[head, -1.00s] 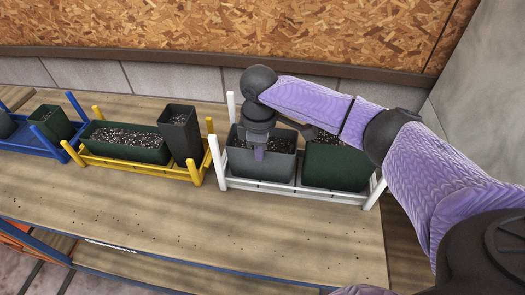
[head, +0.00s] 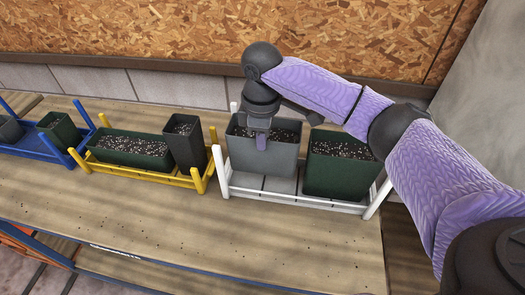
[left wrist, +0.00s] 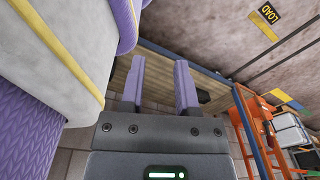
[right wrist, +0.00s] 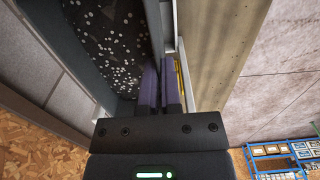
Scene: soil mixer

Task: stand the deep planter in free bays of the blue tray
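The deep planter is a grey, soil-filled box (head: 262,156) in the head view. My right gripper (head: 262,141) is shut on its near wall at the rim and holds it raised and nearly upright over the white tray. In the right wrist view the two fingers (right wrist: 160,90) close on the wall beside dark speckled soil. The blue tray (head: 62,157) stands at the far left, partly cut off by the picture edge, with a small green pot (head: 57,132) and a grey pot (head: 9,129) in it. My left gripper (left wrist: 160,85) is open and empty, away from the planters.
The white tray (head: 290,196) also holds a dark green planter (head: 342,172) on the right. The yellow tray (head: 150,176), between white and blue, holds a long green planter (head: 128,152) and a tall dark pot (head: 185,145). Corner posts rise from the trays. The bench front (head: 200,230) is clear.

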